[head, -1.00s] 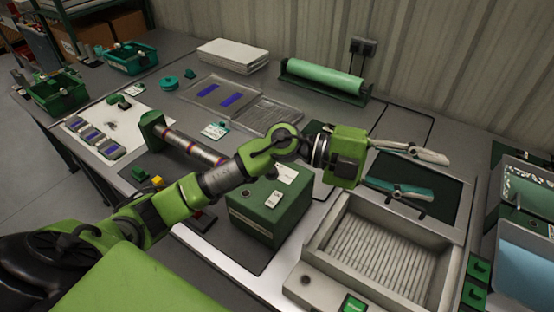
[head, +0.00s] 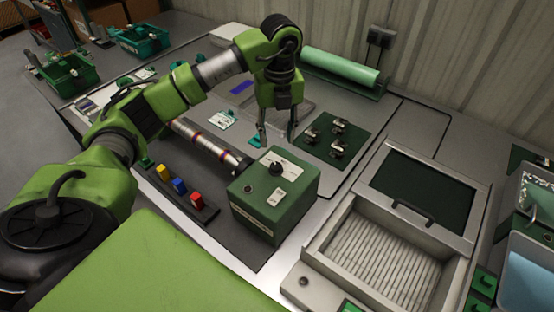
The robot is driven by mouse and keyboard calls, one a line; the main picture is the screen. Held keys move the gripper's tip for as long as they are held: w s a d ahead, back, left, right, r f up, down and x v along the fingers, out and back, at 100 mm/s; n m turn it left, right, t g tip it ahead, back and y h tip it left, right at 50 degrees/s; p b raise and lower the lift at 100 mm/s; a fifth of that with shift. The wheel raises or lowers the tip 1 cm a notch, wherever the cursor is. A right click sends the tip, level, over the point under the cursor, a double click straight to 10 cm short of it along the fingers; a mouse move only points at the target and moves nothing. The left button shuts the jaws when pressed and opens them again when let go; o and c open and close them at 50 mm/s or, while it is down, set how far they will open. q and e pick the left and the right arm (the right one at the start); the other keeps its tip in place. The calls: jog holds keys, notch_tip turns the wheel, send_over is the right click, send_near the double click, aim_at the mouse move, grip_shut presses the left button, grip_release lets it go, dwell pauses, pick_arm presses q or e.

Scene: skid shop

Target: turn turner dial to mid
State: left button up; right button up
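The turner is a green box (head: 292,208) with a metal rod (head: 205,143) running from its left side. A black dial (head: 277,168) sits on a pale plate on its sloped top; its exact setting is too small to read. A white rocker switch (head: 275,197) and a small dark round part (head: 247,188) are on the same top. My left gripper (head: 277,134) points down, fingers apart and empty, over the bench behind the box. It is apart from the dial. My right gripper is not in view.
Yellow, blue and red blocks (head: 178,186) stand on a dark strip left of the box. A dark green mat (head: 333,139) with several small metal parts lies at the back right. A grey machine with a ribbed tray (head: 385,255) stands at right.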

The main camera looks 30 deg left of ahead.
aim_at(276, 166)
pick_arm(q)
notch_tip(276, 166, down, 10)
jog(key=shift+r+p, duration=0.25)
jog(key=shift+p, duration=0.9)
jog(key=shift+f, duration=0.65)
jog(key=c, duration=1.1)
